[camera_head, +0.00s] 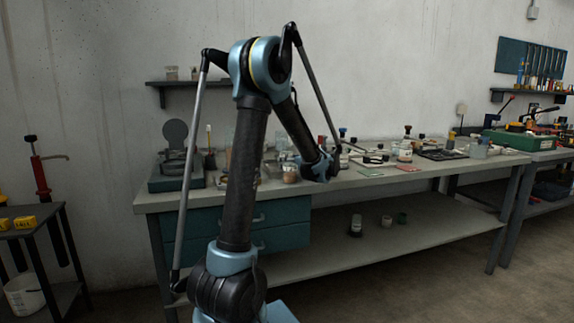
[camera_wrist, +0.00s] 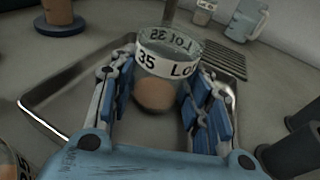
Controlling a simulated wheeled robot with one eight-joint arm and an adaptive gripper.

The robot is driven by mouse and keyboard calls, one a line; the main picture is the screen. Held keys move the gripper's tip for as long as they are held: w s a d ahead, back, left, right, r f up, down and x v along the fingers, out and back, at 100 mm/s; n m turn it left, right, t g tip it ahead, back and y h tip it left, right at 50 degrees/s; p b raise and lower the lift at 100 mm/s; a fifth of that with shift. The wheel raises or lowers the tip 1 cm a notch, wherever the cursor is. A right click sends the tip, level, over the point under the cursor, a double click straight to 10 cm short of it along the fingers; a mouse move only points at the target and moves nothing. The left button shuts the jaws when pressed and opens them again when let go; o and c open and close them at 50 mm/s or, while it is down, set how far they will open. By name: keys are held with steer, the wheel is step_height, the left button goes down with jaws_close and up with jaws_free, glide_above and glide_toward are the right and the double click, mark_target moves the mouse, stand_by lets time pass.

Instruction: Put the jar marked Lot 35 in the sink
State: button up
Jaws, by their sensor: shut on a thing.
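The jar marked Lot 35 (camera_wrist: 167,62) is clear, with a white lettered band and something brownish at its bottom. My gripper (camera_wrist: 170,78) is shut on it, with blue-and-grey fingers on both sides in the wrist view. The sink (camera_wrist: 48,118) is a shallow metal basin below and around the jar in that view. I cannot tell whether the jar's base touches the sink's floor. In the head view my gripper (camera_head: 320,170) is over the workbench, small and partly hidden by my arm; the held jar cannot be made out for sure there.
The workbench (camera_head: 440,168) holds many small items. In the wrist view a clear measuring jug (camera_wrist: 247,18) stands behind the sink, a dark round-based object (camera_wrist: 60,18) at the upper left, dark cylinders (camera_wrist: 290,150) at the right, and another jar (camera_wrist: 10,165) at the lower left.

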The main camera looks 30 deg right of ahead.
steer(key=shift+f, duration=0.1)
steer(key=o, duration=0.8)
steer(key=v, duration=1.2)
steer(key=shift+s, duration=0.15)
